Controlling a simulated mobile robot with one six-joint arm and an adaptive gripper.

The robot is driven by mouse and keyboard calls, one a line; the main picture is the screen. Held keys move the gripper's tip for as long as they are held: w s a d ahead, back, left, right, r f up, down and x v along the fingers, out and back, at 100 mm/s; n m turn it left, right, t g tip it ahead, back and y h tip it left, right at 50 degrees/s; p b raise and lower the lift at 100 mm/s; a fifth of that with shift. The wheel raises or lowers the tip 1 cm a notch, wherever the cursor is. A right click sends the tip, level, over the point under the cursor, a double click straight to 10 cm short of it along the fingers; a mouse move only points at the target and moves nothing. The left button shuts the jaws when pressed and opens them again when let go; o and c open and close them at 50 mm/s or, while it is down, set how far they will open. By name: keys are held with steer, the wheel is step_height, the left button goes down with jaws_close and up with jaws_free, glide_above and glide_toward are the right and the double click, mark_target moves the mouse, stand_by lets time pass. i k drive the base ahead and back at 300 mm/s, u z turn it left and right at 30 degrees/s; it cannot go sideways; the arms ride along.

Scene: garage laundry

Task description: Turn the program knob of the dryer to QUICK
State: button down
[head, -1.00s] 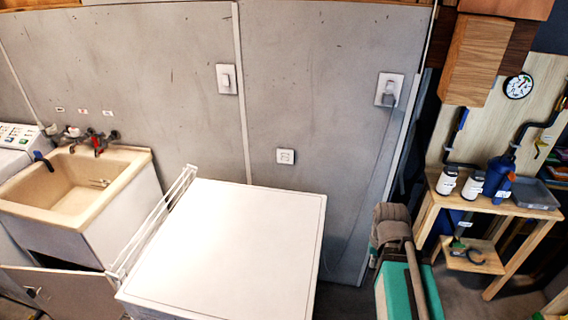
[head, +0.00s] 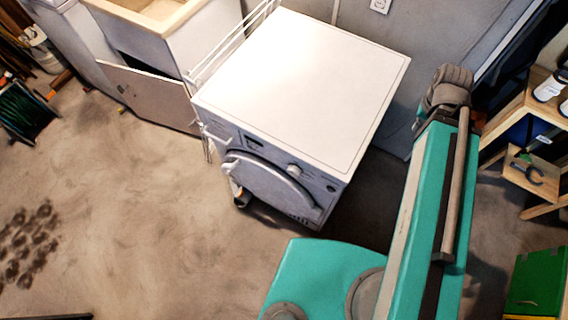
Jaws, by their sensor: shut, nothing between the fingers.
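A pale round program knob (head: 294,170) sticks out from the panel, above the round door (head: 268,190). A small dark display (head: 253,142) lies to the left of the knob. The program labels are too small to read, so I cannot tell where the knob points. My gripper is not in view.
A cream sink (head: 160,12) with a cabinet panel (head: 150,95) stands left of the dryer, with a white rack (head: 225,50) between. A wooden shelf (head: 530,175) and a green box (head: 536,283) are at right. Floor in front of the dryer is open.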

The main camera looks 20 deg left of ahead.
mark_target(292, 169)
steer(key=u, duration=0.85)
steer(key=k, duration=0.45)
steer(key=u, duration=0.4)
steer(key=i, duration=0.5)
steer(key=z, duration=0.05)
